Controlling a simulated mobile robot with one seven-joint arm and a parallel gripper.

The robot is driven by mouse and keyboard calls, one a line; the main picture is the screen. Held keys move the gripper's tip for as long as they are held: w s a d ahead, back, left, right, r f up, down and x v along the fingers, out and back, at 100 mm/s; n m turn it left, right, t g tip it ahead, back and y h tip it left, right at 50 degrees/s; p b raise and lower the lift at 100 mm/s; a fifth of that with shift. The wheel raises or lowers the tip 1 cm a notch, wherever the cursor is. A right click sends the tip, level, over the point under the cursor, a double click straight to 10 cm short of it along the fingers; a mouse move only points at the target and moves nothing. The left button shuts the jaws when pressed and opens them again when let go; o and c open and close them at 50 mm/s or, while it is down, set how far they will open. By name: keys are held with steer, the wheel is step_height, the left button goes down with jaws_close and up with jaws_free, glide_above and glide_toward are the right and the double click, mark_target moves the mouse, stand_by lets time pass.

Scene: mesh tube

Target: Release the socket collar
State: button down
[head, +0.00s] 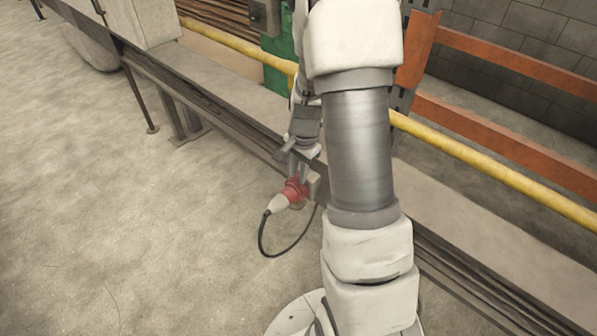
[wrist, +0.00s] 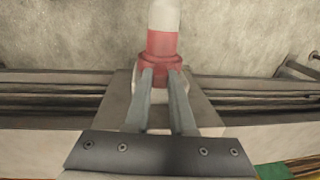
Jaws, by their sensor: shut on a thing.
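A red and white plug with a red collar (wrist: 160,62) sits at a grey socket block (wrist: 122,100) in the wrist view. My gripper (wrist: 161,80) is shut on the red collar, with one finger on each side of it. In the head view the red collar (head: 293,190) shows below my gripper (head: 297,172), with the white plug body (head: 277,204) pointing down and left. A black cable (head: 262,240) loops from the plug's end. My fingers hide part of the collar and the socket face.
A yellow rail (head: 460,152) runs across behind my arm, with an orange frame (head: 500,120) beyond it. A ledge with dark cables (head: 225,118) runs along behind the plug. The concrete floor at left is clear.

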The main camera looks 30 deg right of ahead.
steer(key=shift+r, duration=0.1)
steer(key=shift+w+a+r+g+p, duration=0.15)
steer(key=shift+w+g+p, duration=0.15)
steer(key=shift+p, duration=0.8)
steer(key=shift+w+g+p, duration=0.15)
steer(key=shift+g+p, duration=0.25)
steer(key=shift+p, duration=0.4)
steer(key=shift+f, duration=0.2)
steer(key=c, duration=0.8)
jaws_free()
steer(key=shift+o, duration=0.2)
